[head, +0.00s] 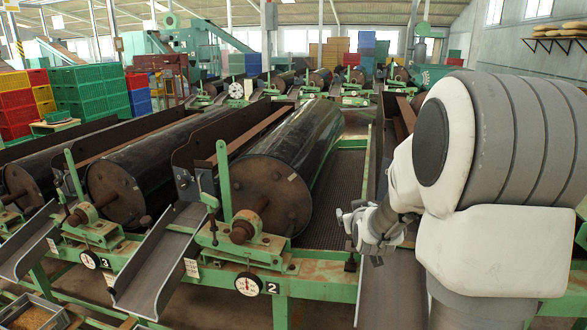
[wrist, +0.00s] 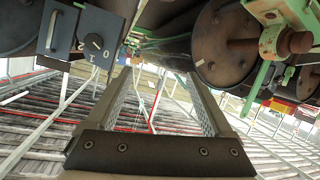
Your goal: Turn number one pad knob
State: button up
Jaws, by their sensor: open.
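A dark blue control pad (wrist: 72,42) is at the upper left of the wrist view. A round black knob (wrist: 93,42) with a white pointer sits on it, with white marks beside it. In the head view my gripper (head: 364,228) is right of the number 2 drum (head: 285,180). I cannot make out the pad or knob in the head view.
Rusty-ended drums on green frames fill the head view, with dials marked 2 (head: 248,284) and 3 (head: 90,259). A metal chute (head: 390,290) lies below my gripper. In the wrist view a drum end (wrist: 225,45) and green bracket (wrist: 285,42) are at the upper right.

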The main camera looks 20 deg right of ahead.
jog(key=d+f+m+t+h+p, duration=0.25)
jog(key=d+h, duration=0.25)
jog(key=d, duration=0.9)
jog(key=p+x, duration=0.4)
jog(key=x, duration=1.2)
jog(key=shift+w+a+f, duration=0.15)
jog(key=shift+w+f, duration=0.05)
jog(key=shift+w, duration=0.1)
grip_shut()
